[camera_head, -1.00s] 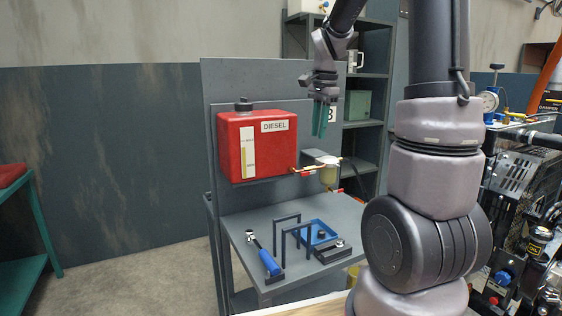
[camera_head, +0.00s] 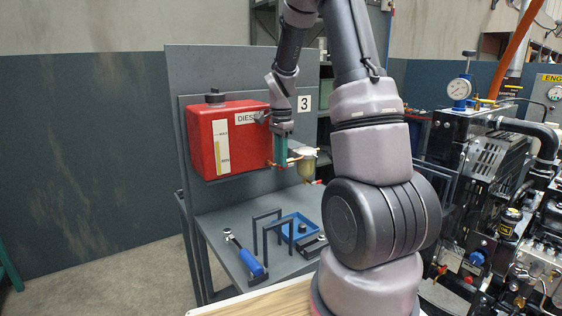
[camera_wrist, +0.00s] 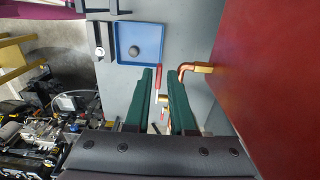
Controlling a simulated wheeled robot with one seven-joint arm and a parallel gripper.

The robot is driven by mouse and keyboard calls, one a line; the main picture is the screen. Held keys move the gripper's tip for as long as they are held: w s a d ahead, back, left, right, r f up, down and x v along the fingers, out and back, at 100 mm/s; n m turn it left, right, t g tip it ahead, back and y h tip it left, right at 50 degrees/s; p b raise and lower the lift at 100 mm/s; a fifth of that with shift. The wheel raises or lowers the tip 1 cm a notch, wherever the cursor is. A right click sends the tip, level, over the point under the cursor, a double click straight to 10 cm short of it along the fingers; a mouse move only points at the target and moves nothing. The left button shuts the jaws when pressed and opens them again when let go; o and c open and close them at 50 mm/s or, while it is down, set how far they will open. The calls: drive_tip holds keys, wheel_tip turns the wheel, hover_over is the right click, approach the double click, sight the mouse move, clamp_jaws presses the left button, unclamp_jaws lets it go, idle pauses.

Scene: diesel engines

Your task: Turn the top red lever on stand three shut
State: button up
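Stand three is a grey panel (camera_head: 215,75) with a "3" sign, carrying a red DIESEL tank (camera_head: 228,145). A brass fuel line runs from the tank to a small filter bowl (camera_head: 306,166). In the wrist view, the top red lever (camera_wrist: 158,77) shows at the gap between my fingertips, closer to the left finger; contact cannot be told. In the head view my gripper mostly hides this lever. My gripper (camera_head: 281,164) points down at the line beside the tank. Its green fingers (camera_wrist: 162,77) are apart, with brass fittings visible between them.
A lower red lever (camera_head: 318,182) sits below the filter. The stand's shelf (camera_head: 215,222) holds a blue tray (camera_head: 285,232), a blue-handled tool (camera_head: 250,262) and dark brackets (camera_head: 262,232). The tank wall is close on the right in the wrist view. An engine (camera_head: 490,180) stands at right.

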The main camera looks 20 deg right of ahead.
drive_tip(key=shift+f, duration=0.55)
clamp_jaws()
